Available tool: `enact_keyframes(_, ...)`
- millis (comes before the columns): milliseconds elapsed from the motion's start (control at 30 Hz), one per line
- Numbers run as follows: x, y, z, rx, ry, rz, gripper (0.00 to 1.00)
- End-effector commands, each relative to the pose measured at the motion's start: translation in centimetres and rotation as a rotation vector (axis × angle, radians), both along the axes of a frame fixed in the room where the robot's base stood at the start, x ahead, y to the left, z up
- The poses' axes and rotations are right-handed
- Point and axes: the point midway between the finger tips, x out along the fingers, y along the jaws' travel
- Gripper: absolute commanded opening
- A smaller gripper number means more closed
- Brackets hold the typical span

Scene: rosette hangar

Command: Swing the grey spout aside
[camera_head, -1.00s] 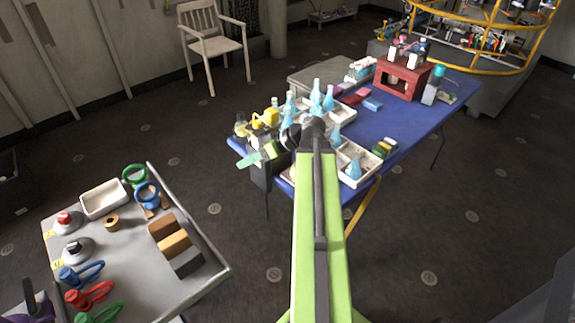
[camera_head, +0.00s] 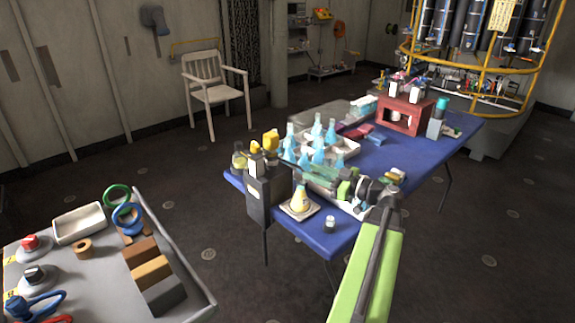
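I cannot pick out the grey spout with certainty. A dark grey box-shaped unit (camera_head: 262,200) stands at the near left corner of the blue table (camera_head: 345,238), with yellow parts (camera_head: 257,164) around its top. A flask with yellow liquid (camera_head: 300,201) stands upright on a pale square pad (camera_head: 313,212) just right of it. My green arm comes up from the bottom right and bends left over the table. My gripper (camera_head: 296,163) is at its left end, close to the upper right of the grey unit. Its fingers are small and blend with the flasks behind, so contact and opening are unclear.
Several blue flasks (camera_head: 317,131) stand in white trays behind my gripper. A small white-topped jar (camera_head: 330,224) stands near the table's front edge. A grey cart (camera_head: 103,265) with blocks and tools is at left.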

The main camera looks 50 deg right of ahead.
Motion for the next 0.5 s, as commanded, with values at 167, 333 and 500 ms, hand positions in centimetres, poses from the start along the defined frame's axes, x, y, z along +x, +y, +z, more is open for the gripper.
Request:
enact_keyframes(167,4.5,0.9,0.0,0.001,0.001,0.003,0.30)
enact_keyframes(333,8.0,1.6,0.0,0.001,0.001,0.001,0.30)
enact_keyframes(500,9.7,1.9,0.0,0.001,0.001,-0.001,0.30)
